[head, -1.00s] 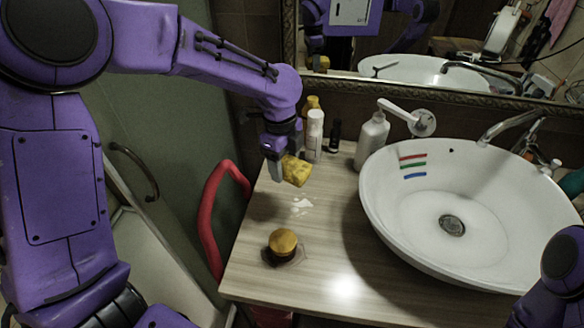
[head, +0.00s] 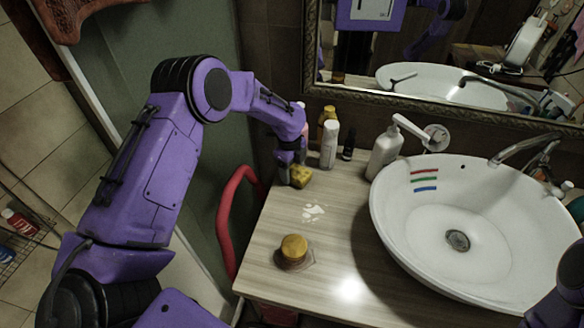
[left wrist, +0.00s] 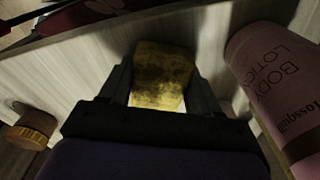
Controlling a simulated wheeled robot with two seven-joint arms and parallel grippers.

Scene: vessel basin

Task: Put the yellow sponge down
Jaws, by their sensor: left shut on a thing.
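The yellow sponge (head: 301,176) is at the back left of the wooden counter, low over or on its top; I cannot tell if it touches. My left gripper (head: 288,178) is shut on it. In the left wrist view the sponge (left wrist: 163,75), with dark stains, sits between the two fingers of the left gripper (left wrist: 160,95). Part of the sponge is hidden by the fingers in the head view. My right gripper is not in view; only a purple part of mine shows at the lower right.
The wooden counter (head: 265,277) holds a round yellow-topped jar (head: 294,248) and a white spill (head: 313,212). Bottles (head: 329,145) stand close behind the sponge, and a pink lotion bottle (left wrist: 275,85) is near the gripper. A white basin (head: 410,225) fills the right. A red tube (head: 226,220) runs along the left edge.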

